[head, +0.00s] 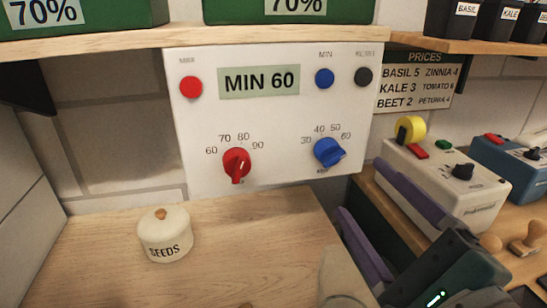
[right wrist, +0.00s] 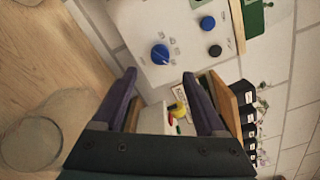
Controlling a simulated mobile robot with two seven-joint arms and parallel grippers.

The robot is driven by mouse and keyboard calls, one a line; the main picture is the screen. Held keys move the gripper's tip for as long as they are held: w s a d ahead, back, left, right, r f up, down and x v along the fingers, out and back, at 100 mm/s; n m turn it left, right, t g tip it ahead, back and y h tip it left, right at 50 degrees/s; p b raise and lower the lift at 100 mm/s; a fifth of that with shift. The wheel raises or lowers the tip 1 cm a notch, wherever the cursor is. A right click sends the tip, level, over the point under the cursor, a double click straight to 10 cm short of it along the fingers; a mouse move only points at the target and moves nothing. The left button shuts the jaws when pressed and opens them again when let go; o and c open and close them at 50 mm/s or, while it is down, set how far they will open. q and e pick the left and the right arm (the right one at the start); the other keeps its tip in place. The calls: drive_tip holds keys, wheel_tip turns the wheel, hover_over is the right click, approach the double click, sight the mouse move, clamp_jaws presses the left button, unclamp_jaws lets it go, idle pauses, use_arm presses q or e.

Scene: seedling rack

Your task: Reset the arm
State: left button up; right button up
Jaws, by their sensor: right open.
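My right gripper (head: 360,189) is at the lower right of the head view, its two purple fingers apart with nothing held between them. In the right wrist view the open fingers (right wrist: 159,76) point toward the wall, below the control panel. The white control panel (head: 278,120) has a "MIN 60" display (head: 259,81), a red dial (head: 236,163) and a blue dial (head: 328,151). The blue dial also shows in the right wrist view (right wrist: 160,54). My fingers look apart from the panel. My left gripper is not in view.
A lidded seeds jar (head: 164,236) stands on the wooden counter (head: 240,235). A cream machine (head: 445,180) with a yellow roll sits beside my right fingers, with a blue machine (head: 510,163) and wooden stamps (head: 527,239) further right. A shelf (head: 200,36) with green trays overhangs the panel.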

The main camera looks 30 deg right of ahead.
drive_tip(key=shift+v, duration=0.8)
